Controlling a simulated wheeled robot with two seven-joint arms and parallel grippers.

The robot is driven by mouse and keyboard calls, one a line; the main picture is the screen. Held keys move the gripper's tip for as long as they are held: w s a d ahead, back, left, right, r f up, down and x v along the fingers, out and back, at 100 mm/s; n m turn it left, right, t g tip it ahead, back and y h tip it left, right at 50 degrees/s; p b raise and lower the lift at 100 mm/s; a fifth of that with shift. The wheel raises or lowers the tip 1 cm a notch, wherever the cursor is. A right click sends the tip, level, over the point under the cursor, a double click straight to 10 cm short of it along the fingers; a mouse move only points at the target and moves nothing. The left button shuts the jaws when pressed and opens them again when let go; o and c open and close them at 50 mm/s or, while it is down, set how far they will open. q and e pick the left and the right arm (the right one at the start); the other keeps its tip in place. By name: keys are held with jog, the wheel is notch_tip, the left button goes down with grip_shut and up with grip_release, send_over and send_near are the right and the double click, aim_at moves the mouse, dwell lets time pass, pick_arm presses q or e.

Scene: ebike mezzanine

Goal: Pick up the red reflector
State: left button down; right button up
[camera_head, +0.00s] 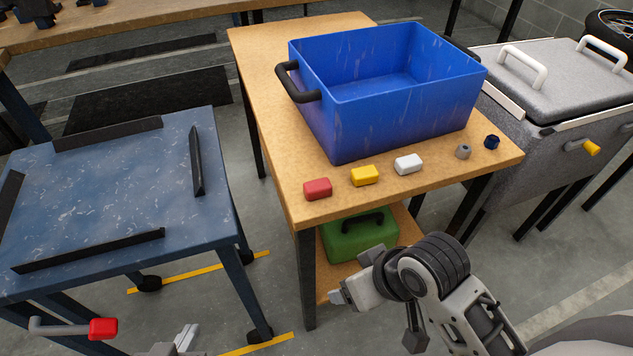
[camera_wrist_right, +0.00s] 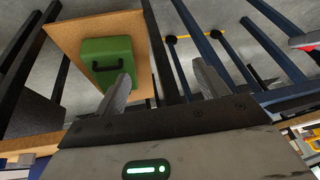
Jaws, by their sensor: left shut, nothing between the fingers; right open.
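The red reflector (camera_head: 317,188) is a small red block lying on the front left part of the wooden table top, left of a yellow block. My right gripper (camera_head: 340,297) is below and in front of the table top, apart from the reflector. In the right wrist view my right gripper (camera_wrist_right: 162,80) is open, with nothing between its fingers; the reflector does not show there. My left gripper (camera_head: 185,338) shows only partly at the bottom edge of the head view, low by the blue cart. It is shut and empty.
A yellow block (camera_head: 364,175), white block (camera_head: 408,164), grey nut (camera_head: 463,151) and dark blue nut (camera_head: 491,142) line the table (camera_head: 262,72) before a blue bin (camera_head: 395,122). A green box (camera_head: 347,242) sits on the lower shelf. A blue cart (camera_head: 110,190) stands left.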

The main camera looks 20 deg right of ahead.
jog(key=w+a+r+n+g+y, duration=0.1)
jog(key=w+a+r+n+g, duration=0.1)
jog(key=w+a+r, duration=0.7)
jog(key=w+d+r+m+g+h, duration=0.2)
jog(key=w+d+r+m+h, duration=0.15)
jog(key=w+d+r, duration=0.6)
send_over(318, 185)
jog(key=shift+m, duration=0.25)
jog(key=f, duration=0.8)
jog(key=shift+d+b, duration=0.3)
jog(key=shift+d, duration=0.05)
jog(key=shift+a+f, duration=0.15)
jog(key=shift+f, duration=1.2)
jog(key=shift+a+f, duration=0.15)
jog(key=shift+f, duration=1.2)
jog(key=shift+c, duration=0.3)
jog(key=c, duration=1)
